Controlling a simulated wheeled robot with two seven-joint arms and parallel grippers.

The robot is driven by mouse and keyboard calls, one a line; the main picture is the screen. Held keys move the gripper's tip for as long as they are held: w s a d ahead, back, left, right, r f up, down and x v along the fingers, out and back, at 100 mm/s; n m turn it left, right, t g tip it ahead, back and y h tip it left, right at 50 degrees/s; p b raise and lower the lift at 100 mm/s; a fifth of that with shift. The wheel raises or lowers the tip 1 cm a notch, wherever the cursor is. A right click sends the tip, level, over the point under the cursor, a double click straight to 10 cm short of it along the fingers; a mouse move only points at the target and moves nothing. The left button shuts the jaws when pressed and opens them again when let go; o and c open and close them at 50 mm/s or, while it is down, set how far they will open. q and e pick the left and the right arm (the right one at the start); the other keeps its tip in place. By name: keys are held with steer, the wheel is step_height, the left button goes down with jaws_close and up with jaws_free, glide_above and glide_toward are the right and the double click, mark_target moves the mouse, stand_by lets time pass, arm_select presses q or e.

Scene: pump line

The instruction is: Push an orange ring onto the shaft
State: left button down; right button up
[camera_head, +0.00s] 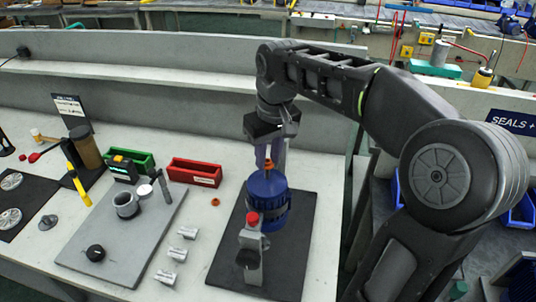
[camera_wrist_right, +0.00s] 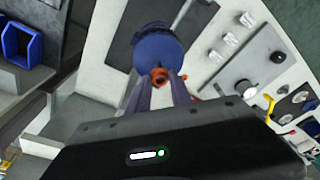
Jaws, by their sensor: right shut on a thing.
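A blue pump (camera_head: 267,192) stands upright on a dark mat (camera_head: 227,262). My right gripper (camera_head: 269,164) points down over the top of the pump. It is shut on an orange ring (camera_head: 268,163), which shows between the fingertips in the right wrist view (camera_wrist_right: 159,76). The ring is at the pump's top centre. The fingers and ring hide the shaft, and I cannot tell how far the ring is around it. A second orange ring (camera_head: 215,202) lies on the table left of the mat. My left gripper is not in view.
A red clamp knob (camera_head: 252,218) on a grey bracket stands in front of the pump. Several metal fittings (camera_head: 188,233) lie to its left, beside a grey board (camera_head: 85,252) with parts. A red bin (camera_head: 194,173) and a green bin (camera_head: 141,158) stand behind.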

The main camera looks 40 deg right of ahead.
mark_target(268, 168)
steer(key=shift+f+b, duration=1.55)
steer(key=shift+f, duration=0.55)
stand_by(2.6)
steer(key=o, duration=1.1)
steer(key=shift+c, duration=0.2)
steer(key=shift+o, duration=0.4)
steer(key=shift+o, duration=0.8)
